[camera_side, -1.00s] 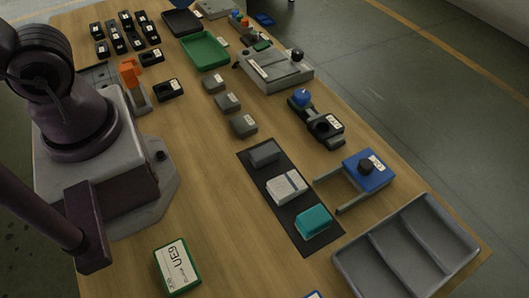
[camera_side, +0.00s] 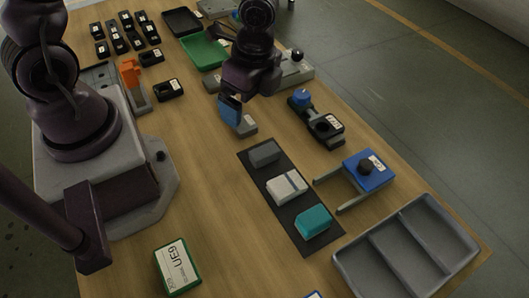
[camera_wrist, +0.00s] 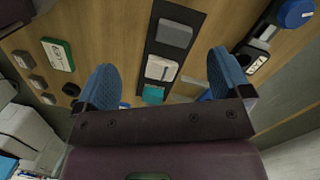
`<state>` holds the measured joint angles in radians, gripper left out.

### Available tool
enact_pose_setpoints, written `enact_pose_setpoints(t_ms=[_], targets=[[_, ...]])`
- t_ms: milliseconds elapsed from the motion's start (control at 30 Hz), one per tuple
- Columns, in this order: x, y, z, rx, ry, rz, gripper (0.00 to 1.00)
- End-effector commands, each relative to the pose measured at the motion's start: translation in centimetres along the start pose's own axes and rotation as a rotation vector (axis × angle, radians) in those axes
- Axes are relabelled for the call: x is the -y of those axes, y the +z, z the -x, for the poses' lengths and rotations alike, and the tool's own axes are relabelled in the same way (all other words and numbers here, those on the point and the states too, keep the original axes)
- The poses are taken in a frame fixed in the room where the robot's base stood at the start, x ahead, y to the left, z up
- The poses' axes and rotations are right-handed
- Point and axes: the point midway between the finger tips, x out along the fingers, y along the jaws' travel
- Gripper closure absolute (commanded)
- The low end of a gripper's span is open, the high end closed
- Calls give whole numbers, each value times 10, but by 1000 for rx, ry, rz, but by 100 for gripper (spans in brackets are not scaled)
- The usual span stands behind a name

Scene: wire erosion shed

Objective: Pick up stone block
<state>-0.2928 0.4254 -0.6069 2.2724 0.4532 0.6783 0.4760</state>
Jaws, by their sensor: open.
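The task's stone block could be one of several grey blocks; I cannot tell which. On the dark mat (camera_side: 297,241) lie a plain dark grey block (camera_side: 265,154), a pale block with a band (camera_side: 287,187) and a teal block (camera_side: 314,222). A labelled grey block (camera_side: 245,126) is near my gripper (camera_side: 232,110), partly hidden by it. In the wrist view, the blue fingers of my gripper (camera_wrist: 165,80) are spread and empty. Beyond and between them show the dark grey block (camera_wrist: 174,33), pale block (camera_wrist: 161,68) and teal block (camera_wrist: 153,94).
A blue fixture with two prongs (camera_side: 365,172) and a black holder with blue knob (camera_side: 320,122) stand right of the mat. A grey divided tray (camera_side: 402,250) is at front right, a green-edged box (camera_side: 177,267) at front left. Bare wood lies left of the mat.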

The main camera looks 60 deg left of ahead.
Motion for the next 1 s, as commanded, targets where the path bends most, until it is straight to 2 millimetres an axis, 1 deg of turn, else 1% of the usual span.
enact_pose_setpoints(t_ms=[33, 67, 100, 133, 200, 267, 367, 600, 700, 900, 1000], targets=[[-1, -12, -8, -26, 10, -100, 4], [-1, -20, -10, -45, 6, -168, 4], [1, -30, -10, -67, -14, -258, 4], [4, -35, -8, -79, -37, -312, 4], [9, -38, -5, -88, -71, -386, 4], [10, -38, -6, -91, -78, -421, 4], [10, -39, -16, -91, -76, -440, 4], [11, -43, -61, -88, -73, -440, 4], [13, -44, -74, -89, -75, -435, 4], [14, -44, -87, -90, -77, -435, 4], [14, -42, -101, -88, -74, -435, 4]])
